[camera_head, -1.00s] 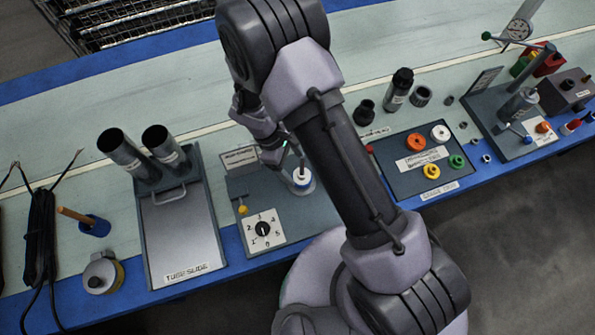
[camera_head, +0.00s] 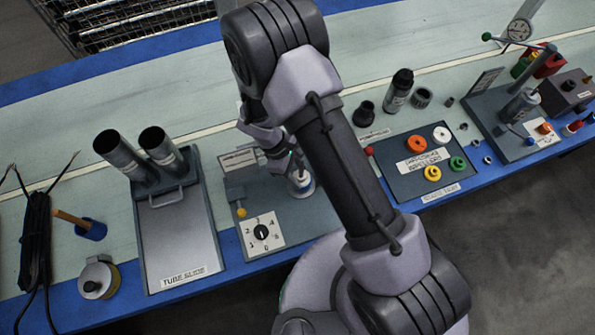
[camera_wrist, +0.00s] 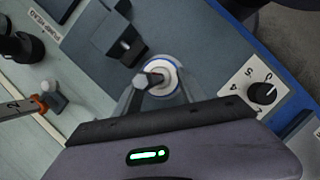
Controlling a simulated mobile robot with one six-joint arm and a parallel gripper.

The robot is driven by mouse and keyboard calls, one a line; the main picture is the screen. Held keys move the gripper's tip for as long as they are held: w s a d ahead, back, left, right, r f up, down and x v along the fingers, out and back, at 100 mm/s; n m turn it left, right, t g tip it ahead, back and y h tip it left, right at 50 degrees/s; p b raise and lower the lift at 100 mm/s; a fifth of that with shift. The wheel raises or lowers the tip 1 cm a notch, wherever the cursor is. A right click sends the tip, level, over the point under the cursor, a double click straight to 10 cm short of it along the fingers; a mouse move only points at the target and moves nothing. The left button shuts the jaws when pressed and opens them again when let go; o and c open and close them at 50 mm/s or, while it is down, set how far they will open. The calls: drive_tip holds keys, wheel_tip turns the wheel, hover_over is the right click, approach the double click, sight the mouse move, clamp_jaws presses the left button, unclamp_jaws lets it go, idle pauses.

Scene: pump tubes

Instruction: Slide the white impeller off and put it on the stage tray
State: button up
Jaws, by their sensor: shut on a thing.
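The white impeller (camera_head: 301,182) sits low around an upright shaft on a grey-blue fixture plate, over a pale round base. In the wrist view the white impeller (camera_wrist: 168,72) shows as a white ring around a dark shaft, with a blue rim outside it. My gripper (camera_wrist: 160,88) has its two fingers on either side of the white impeller and is shut on it; the exact contact is partly hidden. In the head view my gripper (camera_head: 290,158) reaches in from above, partly behind my arm. The stage tray (camera_head: 400,184) is a dark plate to the right.
The tray carries orange (camera_head: 416,142), white (camera_head: 441,134), green (camera_head: 457,163) and yellow (camera_head: 432,173) round pieces. A numbered dial (camera_head: 261,232) and a yellow knob (camera_head: 241,212) are on the fixture. Dark cylinders (camera_head: 365,114) stand behind the tray. The tube slide (camera_head: 178,240) is left.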

sight(297, 175)
clamp_jaws()
drive_tip(key=shift+r, duration=0.2)
drive_tip(key=shift+r+p, duration=0.45)
drive_tip(key=shift+p, duration=0.05)
wheel_tip(297, 175, up, 14)
drive_tip(key=p, duration=1.1)
drive_tip(key=shift+r, duration=0.25)
idle(0.4)
